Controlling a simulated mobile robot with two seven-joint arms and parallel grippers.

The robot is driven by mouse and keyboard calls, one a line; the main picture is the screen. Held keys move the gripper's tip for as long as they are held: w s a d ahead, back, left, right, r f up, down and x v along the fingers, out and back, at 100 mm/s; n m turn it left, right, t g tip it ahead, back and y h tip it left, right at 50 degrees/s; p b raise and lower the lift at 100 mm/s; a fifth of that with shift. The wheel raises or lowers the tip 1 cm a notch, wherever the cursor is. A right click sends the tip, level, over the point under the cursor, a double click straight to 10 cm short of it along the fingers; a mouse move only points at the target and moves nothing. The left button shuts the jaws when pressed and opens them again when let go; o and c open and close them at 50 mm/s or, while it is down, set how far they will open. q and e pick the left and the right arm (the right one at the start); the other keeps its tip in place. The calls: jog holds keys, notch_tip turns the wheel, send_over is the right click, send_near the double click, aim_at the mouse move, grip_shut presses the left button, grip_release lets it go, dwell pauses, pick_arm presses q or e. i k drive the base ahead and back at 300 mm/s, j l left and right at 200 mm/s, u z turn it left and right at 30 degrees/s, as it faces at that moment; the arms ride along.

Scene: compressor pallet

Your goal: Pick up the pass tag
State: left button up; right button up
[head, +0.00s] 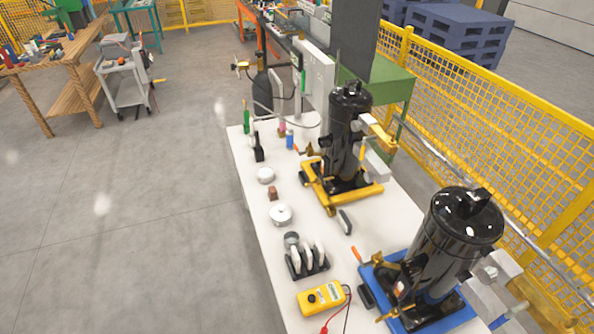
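I cannot make out for certain which thing is the pass tag. Several upright white tag-like pieces (307,254) stand in a dark rack on the white table (265,238), left of the blue-based compressor; their markings are too small to read. Neither of my grippers is in view.
A black compressor (345,135) stands on a yellow base, and another (450,245) on a blue base. A yellow multimeter (322,298) with leads lies in front of the rack. Round pale discs (280,215) and small bottles (290,139) stand farther back.

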aim_at(296, 259)
jog(key=j+z, duration=0.2)
jog(key=j, duration=0.25)
jog(key=k+j+z, duration=0.2)
jog(key=j, duration=0.2)
jog(key=j+z, duration=0.15)
jog(key=j, duration=0.3)
jog(key=k+j+z, duration=0.2)
jog(key=j, duration=0.15)
jog(key=k+j+z, duration=0.2)
jog(key=j, duration=0.2)
jog(key=k+j+z, duration=0.2)
jog(key=j, duration=0.15)
jog(key=k+j+z, duration=0.2)
jog(key=j, duration=0.15)
jog(key=i+z, duration=0.2)
jog(key=z, duration=0.15)
jog(key=i+z, duration=0.15)
jog(key=z, duration=0.25)
jog(key=i, duration=4.4)
jog(key=i+l+u, duration=0.1)
jog(key=i+u, duration=0.2)
jog(key=i, duration=0.2)
jog(key=i+l+u, duration=0.2)
jog(key=i+u, duration=0.15)
jog(key=i, duration=0.2)
jog(key=i+l+u, duration=0.3)
jog(key=i+u, duration=0.15)
jog(key=u, duration=4.15)
